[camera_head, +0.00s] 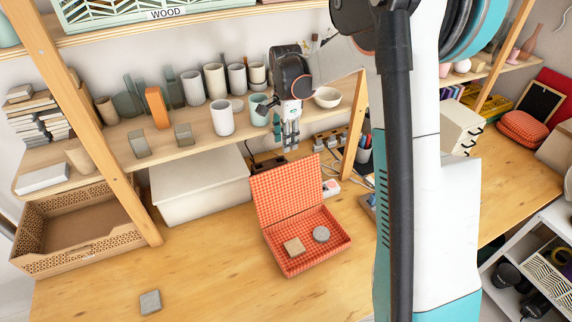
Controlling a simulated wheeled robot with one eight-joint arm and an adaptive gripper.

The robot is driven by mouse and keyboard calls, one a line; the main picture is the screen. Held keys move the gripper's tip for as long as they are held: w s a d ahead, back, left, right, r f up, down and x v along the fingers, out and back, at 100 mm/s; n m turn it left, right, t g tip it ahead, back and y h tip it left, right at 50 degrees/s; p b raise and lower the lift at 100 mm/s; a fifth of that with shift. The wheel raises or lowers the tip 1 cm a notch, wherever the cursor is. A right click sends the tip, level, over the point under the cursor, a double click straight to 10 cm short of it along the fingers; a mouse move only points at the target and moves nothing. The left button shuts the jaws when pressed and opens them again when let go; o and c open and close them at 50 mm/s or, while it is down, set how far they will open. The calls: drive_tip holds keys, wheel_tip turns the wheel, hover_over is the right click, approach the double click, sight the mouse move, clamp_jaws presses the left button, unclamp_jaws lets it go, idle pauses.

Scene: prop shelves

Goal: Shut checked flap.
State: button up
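The orange-red checked box (329,254) sits open on the wooden desk in the head view. Its checked flap (290,190) stands raised at the back, leaning slightly away from the box. A tan square block (294,247) and a grey round piece (321,234) lie inside the box. My gripper (290,146) points down above and behind the flap's top edge, in front of the shelf. It looks apart from the flap. Its fingers are small in view, and I cannot tell whether they are open or shut.
A shelf (202,137) with cups and blocks runs behind. A white lidded box (200,188) stands left of the flap. A grey block (150,302) lies at the front left.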

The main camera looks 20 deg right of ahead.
sight(286, 167)
wheel_tip(286, 167, down, 12)
drive_tip(key=shift+f+b, duration=0.2)
drive_tip(key=shift+b, duration=0.5)
clamp_jaws()
